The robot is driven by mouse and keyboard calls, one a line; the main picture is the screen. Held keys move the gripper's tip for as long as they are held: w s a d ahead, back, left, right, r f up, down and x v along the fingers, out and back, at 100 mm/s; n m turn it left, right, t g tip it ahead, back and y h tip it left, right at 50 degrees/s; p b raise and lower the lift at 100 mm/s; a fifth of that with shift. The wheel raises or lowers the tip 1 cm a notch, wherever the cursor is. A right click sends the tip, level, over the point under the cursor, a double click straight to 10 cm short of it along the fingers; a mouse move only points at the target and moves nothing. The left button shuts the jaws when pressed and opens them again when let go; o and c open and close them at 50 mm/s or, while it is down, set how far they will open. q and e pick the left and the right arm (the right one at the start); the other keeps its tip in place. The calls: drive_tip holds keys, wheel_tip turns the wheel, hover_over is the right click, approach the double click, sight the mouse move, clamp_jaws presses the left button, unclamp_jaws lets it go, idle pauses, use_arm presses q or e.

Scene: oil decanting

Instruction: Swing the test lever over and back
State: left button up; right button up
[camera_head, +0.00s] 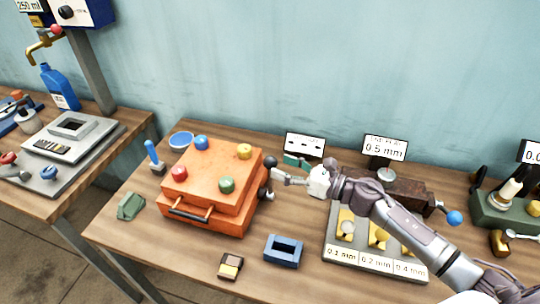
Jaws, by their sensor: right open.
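An orange box (205,195) with red, blue, yellow and green knobs on top stands on the middle table. On its right side is a lever with a dark ball knob (270,162), and a second dark part shows lower down by the box. I take this to be the test lever. My right gripper (275,177) comes in from the right and is open, its fingertips right at the lever beside the box. Whether they touch it cannot be told. My left gripper is not in view.
A blue frame (284,251) and a small dark block (230,266) lie in front. A gauge tray (372,262) lies under my right arm.

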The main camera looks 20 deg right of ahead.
sight(270, 162)
drive_tip(key=shift+p+x, duration=0.5)
drive_tip(key=shift+x, duration=1.7)
drive_tip(key=shift+c, duration=0.2)
clamp_jaws()
